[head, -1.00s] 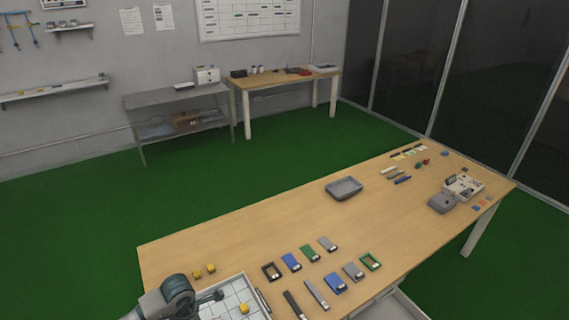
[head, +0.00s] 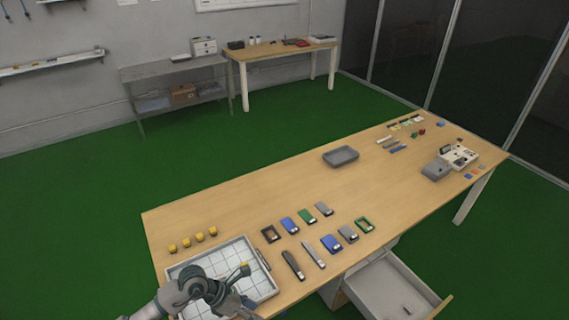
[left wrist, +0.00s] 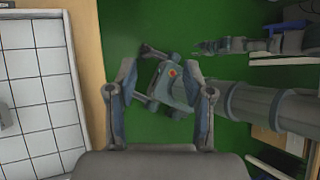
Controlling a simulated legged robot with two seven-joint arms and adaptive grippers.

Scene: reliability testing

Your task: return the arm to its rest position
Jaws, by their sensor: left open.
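My left arm (head: 185,287) comes in from the bottom left of the head view. It is bent over the near left part of a white gridded tray (head: 262,258) and hides part of it. My left gripper (left wrist: 167,86) shows in the left wrist view with its two fingers apart and nothing held between them. Grey jointed parts, likely my own body, appear beyond the fingers over the green floor. The tray edge (left wrist: 83,126) is at the left of that view, apart from the gripper. I cannot make out my right gripper.
Several yellow cubes (head: 199,237) line the table (head: 290,196) behind the tray; another yellow piece (head: 244,265) is on the tray. Several coloured cases (head: 332,243) lie right of it. An open drawer (head: 385,287) juts out at the front. A grey bin (head: 341,157) stands farther back.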

